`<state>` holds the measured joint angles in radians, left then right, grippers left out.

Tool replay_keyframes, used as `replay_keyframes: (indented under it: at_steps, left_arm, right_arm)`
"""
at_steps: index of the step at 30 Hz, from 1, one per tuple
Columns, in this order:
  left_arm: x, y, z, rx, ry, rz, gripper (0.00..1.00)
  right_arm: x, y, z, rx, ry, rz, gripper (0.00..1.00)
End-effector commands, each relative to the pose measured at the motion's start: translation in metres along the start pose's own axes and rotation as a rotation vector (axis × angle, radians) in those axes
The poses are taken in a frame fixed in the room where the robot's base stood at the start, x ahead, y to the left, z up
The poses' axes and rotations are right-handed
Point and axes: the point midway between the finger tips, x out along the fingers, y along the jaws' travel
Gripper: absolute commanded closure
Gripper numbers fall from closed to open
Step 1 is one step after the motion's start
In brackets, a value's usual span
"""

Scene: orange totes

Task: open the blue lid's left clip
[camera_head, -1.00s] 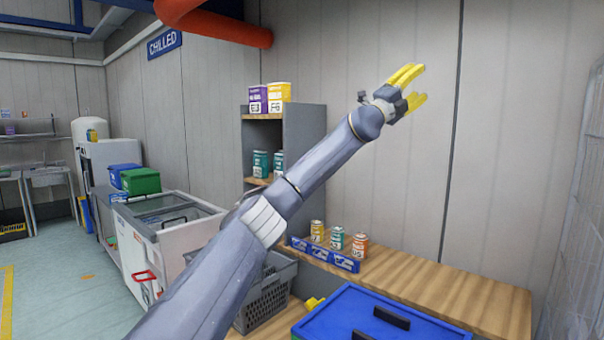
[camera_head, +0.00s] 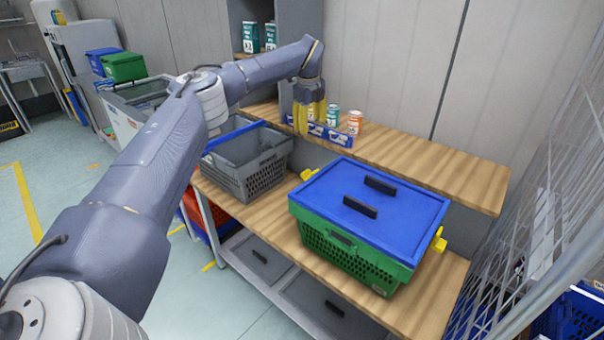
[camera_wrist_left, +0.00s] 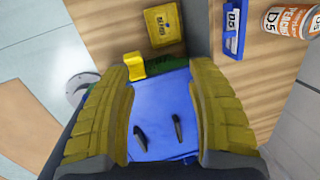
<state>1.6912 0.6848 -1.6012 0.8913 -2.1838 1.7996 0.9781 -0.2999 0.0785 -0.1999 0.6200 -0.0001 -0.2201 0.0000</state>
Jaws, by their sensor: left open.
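The blue lid (camera_head: 345,185) lies on a green crate (camera_head: 345,258) on the wooden bench. It also shows in the left wrist view (camera_wrist_left: 158,140). The lid's yellow left clip (camera_head: 308,174) sits at its left edge and shows in the left wrist view (camera_wrist_left: 134,66); I cannot tell if it is fastened. A second yellow clip (camera_head: 438,241) is at the right edge. My left gripper (camera_head: 310,128) points down above and behind the left clip, apart from it. Its yellow fingers are open and empty, with the lid seen between them in the wrist view. My right gripper is out of view.
A grey basket (camera_head: 245,165) stands left of the crate. Cans (camera_head: 355,122) and blue label strips (camera_head: 330,135) line the raised shelf behind. A yellow box (camera_wrist_left: 164,25) shows beyond the clip in the wrist view. A wire mesh (camera_head: 530,220) stands at right.

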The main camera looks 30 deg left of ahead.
Motion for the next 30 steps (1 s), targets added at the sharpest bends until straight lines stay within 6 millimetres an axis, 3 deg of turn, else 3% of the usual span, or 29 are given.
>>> replay_keyframes:
  at_steps: [6,14,30]
  left_arm:
    - [-0.003,0.03,-0.015,-0.088,0.059,0.136,0.42]
    - [0.004,0.041,-0.023,-0.114,0.091,0.181,0.42]
    - [0.093,0.056,-0.033,-0.112,0.092,0.179,0.42]
  right_arm:
    - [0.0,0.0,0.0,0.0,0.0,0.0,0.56]
    - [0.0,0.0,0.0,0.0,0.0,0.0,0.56]
    - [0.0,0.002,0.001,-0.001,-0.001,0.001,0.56]
